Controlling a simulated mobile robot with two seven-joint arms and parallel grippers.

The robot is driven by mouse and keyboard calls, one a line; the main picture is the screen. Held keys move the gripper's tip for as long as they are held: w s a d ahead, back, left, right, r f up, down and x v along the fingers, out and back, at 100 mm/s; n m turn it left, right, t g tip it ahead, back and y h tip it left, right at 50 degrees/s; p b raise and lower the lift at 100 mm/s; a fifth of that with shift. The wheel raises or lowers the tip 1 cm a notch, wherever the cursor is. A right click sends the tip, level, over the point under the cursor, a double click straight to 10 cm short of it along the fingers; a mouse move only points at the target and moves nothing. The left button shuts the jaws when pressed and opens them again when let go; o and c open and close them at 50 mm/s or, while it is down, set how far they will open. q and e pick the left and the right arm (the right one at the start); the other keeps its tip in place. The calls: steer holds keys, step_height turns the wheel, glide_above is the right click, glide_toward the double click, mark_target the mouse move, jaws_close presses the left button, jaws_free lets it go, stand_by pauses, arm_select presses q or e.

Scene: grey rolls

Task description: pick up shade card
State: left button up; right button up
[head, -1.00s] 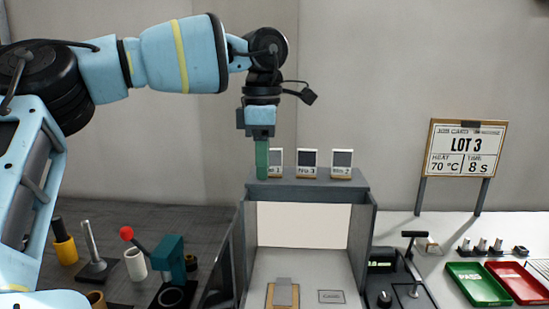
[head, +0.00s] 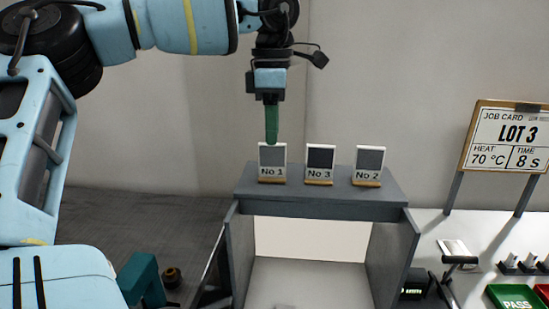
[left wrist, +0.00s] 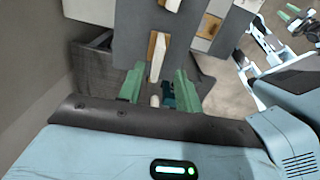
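Three small shade cards stand upright on the grey shelf in the head view: No 1 (head: 272,163) at left, No 3 (head: 320,165) in the middle and No 2 (head: 368,166) at right. Each has a grey patch and a wooden foot. My left gripper (head: 272,142) points down at the top edge of No 1. In the left wrist view its green fingers (left wrist: 159,84) are apart, with no card held between them.
The grey shelf (head: 310,208) tops an open-fronted booth. A job card sign (head: 508,138) reads LOT 3, 70 °C, 8 s. A green PASS tray (head: 515,297) is at the lower right. A teal device (head: 141,280) stands at the lower left.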

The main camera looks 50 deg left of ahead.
mark_target(272, 176)
arm_select(q)
steer(key=shift+s+d+f, duration=0.1)
steer(key=shift+f, duration=0.5)
steer(key=shift+w+a+f+p, duration=0.15)
steer(key=shift+f+p, duration=0.15)
steer(key=shift+f, duration=1.35)
steer(key=shift+w+a+f+p, duration=0.1)
steer(key=shift+f+p, duration=0.15)
steer(key=shift+f, duration=1.35)
steer(key=shift+c, duration=0.4)
jaws_close()
